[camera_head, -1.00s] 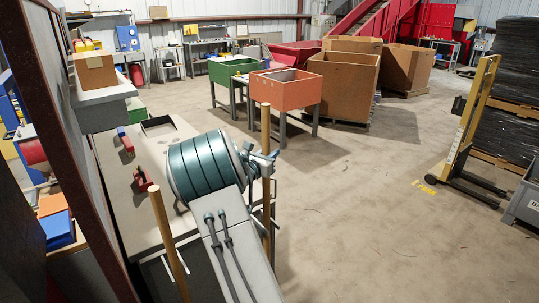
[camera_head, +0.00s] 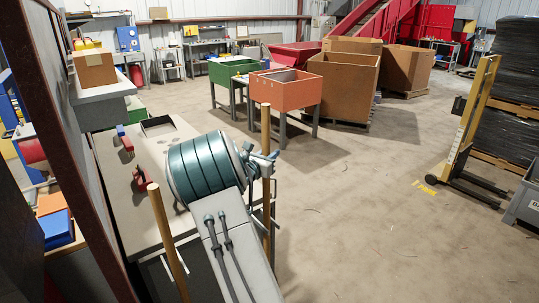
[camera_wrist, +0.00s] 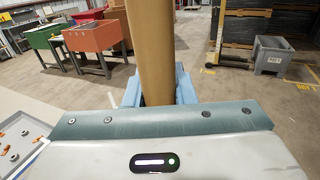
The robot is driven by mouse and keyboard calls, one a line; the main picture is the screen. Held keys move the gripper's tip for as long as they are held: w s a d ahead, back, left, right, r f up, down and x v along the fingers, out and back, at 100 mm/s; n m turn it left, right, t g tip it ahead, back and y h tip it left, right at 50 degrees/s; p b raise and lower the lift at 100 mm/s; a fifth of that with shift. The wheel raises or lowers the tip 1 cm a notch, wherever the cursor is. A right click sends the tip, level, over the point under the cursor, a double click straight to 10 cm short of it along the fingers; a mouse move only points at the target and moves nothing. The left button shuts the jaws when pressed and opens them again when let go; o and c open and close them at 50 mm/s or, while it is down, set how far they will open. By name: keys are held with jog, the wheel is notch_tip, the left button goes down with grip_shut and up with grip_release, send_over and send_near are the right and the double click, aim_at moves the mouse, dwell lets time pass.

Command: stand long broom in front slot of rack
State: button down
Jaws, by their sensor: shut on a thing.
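My gripper (camera_head: 265,161) is shut on an upright wooden pole (camera_head: 266,190), seemingly the long broom's handle. In the wrist view the pole (camera_wrist: 155,45) rises between my blue-grey fingers (camera_wrist: 157,92). Its lower end and any broom head are hidden behind my arm. A second wooden pole (camera_head: 166,235) stands slightly tilted nearer to me, left of my arm; its lower end is out of frame. Little of the rack shows: thin grey metal bars beside the held pole may belong to it, and I cannot tell its slots.
A grey worktable (camera_head: 125,190) with a red tool (camera_head: 142,180) lies left of my arm. An orange bin (camera_head: 287,92) and a green bin (camera_head: 228,75) on legs stand beyond. A yellow pallet stacker (camera_head: 474,120) is at right. The floor between is mostly clear.

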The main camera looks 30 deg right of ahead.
jog(key=shift+r, duration=0.1)
jog(key=shift+c, duration=2)
grip_release()
jog(key=shift+a, duration=0.1)
jog(key=v, duration=1.3)
